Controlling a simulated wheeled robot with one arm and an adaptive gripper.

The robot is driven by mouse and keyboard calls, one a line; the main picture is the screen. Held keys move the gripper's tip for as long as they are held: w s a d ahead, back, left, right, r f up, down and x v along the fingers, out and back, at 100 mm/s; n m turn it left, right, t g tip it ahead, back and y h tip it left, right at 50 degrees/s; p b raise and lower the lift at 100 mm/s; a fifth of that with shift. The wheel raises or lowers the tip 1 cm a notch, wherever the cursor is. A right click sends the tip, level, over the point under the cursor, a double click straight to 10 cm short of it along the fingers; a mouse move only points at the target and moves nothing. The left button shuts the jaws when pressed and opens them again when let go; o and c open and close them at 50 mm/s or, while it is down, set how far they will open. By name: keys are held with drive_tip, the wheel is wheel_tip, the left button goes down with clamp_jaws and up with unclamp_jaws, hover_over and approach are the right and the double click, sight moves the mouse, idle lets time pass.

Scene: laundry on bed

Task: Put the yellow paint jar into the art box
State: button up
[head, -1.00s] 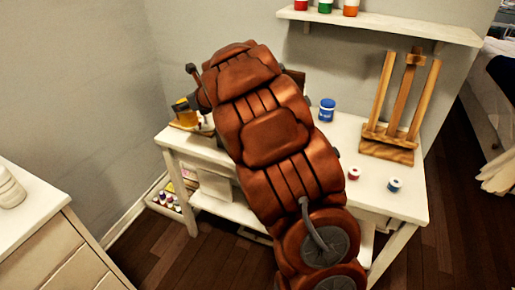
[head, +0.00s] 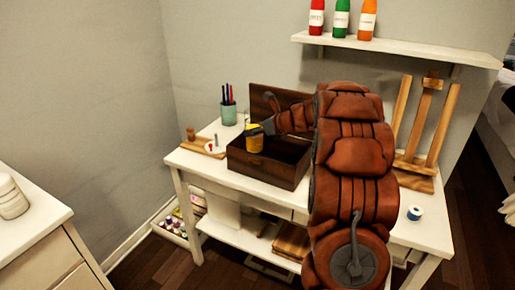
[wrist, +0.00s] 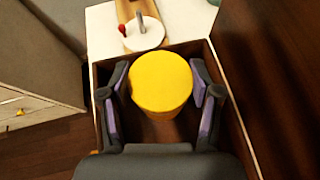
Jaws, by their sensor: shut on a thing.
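The yellow paint jar (head: 254,139) is between the fingers of my gripper (head: 262,128), which is shut on it. In the wrist view the jar's round yellow top (wrist: 161,82) shows between the two dark fingers of my gripper (wrist: 163,95). The art box (head: 268,174) is a dark wooden box with its lid (head: 268,101) standing open at the back. The jar is over the left part of the box opening; I cannot tell how deep it sits. The box's rim also shows around the jar in the wrist view (wrist: 229,105).
A green cup of pens (head: 228,113) and a wooden board with a white disc (head: 205,147) stand left of the box. A wooden easel (head: 420,130) and a small blue-labelled jar (head: 415,213) are at the right. A shelf with bottles (head: 395,47) hangs above.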

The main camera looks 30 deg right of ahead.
sight(255, 141)
drive_tip(key=shift+f, duration=2.65)
drive_tip(key=shift+f+b, duration=0.1)
drive_tip(key=shift+b, duration=0.2)
drive_tip(key=o, duration=1.4)
drive_tip(key=shift+c, duration=0.2)
drive_tip(key=shift+r, duration=0.2)
drive_tip(key=v, duration=1.2)
drive_tip(key=shift+b, duration=0.3)
drive_tip(key=shift+f, duration=0.1)
